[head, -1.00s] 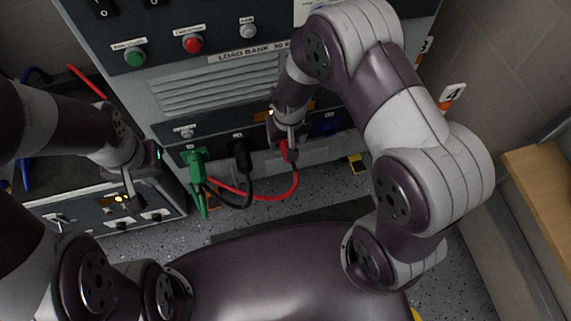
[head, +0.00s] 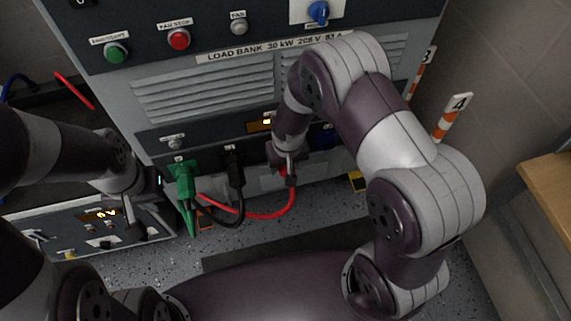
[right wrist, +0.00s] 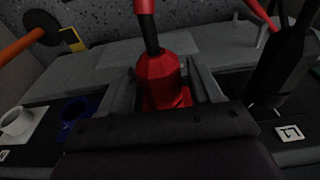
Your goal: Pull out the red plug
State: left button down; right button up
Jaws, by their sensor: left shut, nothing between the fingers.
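The red plug (head: 285,172) is in front of the load bank's lower socket row in the head view, mostly covered by my right gripper (head: 287,166). In the right wrist view the red plug (right wrist: 158,78) sits between the two fingers of my right gripper (right wrist: 165,80), which press close on both sides, its cable running up and away. A wider red part shows at its base; the gripper body hides the area beyond, so I cannot tell how far it sits in its socket. My left gripper (head: 136,226) is shut and empty, over the lower left unit.
A green plug (head: 183,178) and a black plug (head: 233,165) stand left of the red one on the load bank (head: 205,95). Blue (right wrist: 76,112) and white (right wrist: 18,122) sockets are on its other side. Numbered orange-white posts (head: 447,120) stand at right.

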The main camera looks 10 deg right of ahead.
jog(key=c, duration=0.8)
jog(key=shift+s+a+f+h, duration=0.1)
jog(key=shift+a+f+h, duration=0.05)
jog(key=shift+h, duration=0.15)
jog(key=shift+c, duration=0.2)
jog(key=shift+h, duration=0.4)
jog(key=shift+f+h+b, duration=0.15)
jog(key=shift+h+b, duration=0.15)
jog(key=shift+b, duration=0.85)
jog(key=shift+h+b, duration=0.6)
jog(key=shift+b, duration=0.65)
jog(key=shift+a+h+b, duration=0.15)
jog(key=shift+h+b, duration=0.95)
jog(key=shift+b, duration=0.15)
jog(key=shift+h+b, duration=0.3)
jog(key=shift+h, duration=0.3)
jog(key=shift+r, duration=0.2)
